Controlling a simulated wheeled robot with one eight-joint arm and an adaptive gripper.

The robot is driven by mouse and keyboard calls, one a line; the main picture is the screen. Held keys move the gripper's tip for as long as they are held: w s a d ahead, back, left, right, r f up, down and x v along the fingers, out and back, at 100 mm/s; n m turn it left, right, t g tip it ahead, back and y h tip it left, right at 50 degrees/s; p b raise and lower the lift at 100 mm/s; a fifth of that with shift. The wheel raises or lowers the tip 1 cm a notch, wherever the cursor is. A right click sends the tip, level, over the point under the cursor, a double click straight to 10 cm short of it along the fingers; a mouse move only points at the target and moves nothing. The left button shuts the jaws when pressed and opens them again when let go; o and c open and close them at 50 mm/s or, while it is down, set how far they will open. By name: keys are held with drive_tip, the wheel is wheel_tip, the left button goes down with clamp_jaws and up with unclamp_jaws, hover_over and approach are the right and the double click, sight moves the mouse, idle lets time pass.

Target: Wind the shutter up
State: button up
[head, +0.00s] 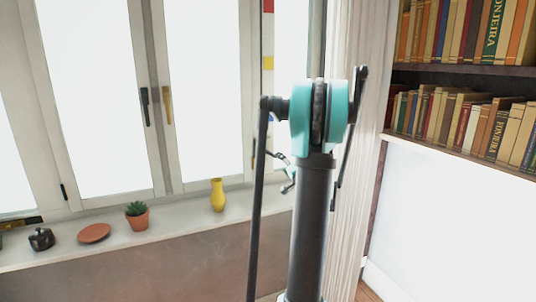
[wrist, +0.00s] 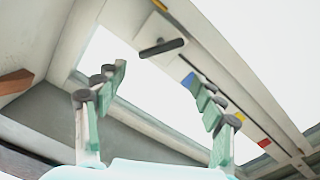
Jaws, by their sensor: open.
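My gripper (wrist: 155,78) is open in the wrist view, its two teal-padded fingers apart with nothing between them. Beyond the fingertips a dark bar-shaped handle (wrist: 162,47) sits on a pale frame; I cannot tell whether it is a window handle or a winder. A strip with coloured marks (wrist: 188,80) runs along the frame to its right. The strip also shows in the head view (head: 268,62), beside the bright window (head: 201,80). A small teal and grey part, likely my gripper, shows there left of my column, partly hidden. No shutter slats can be made out.
The sill (head: 170,222) holds a yellow vase (head: 218,195), a potted plant (head: 137,215), a terracotta dish (head: 94,233) and a dark pot (head: 41,239). Window handles, dark (head: 145,105) and wooden (head: 168,104), stick out. Bookshelves (head: 465,75) stand at right.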

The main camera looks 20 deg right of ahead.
sight(269, 153)
drive_tip(key=w+n, duration=0.4)
drive_tip(key=w, duration=0.1)
drive_tip(key=w+n, duration=0.4)
drive_tip(key=w, duration=0.1)
drive_tip(key=w+n, duration=0.5)
drive_tip(key=w, duration=0.1)
drive_tip(key=shift+w+a, duration=0.1)
drive_tip(key=shift+a, duration=0.25)
drive_tip(key=shift+c, duration=0.6)
clamp_jaws()
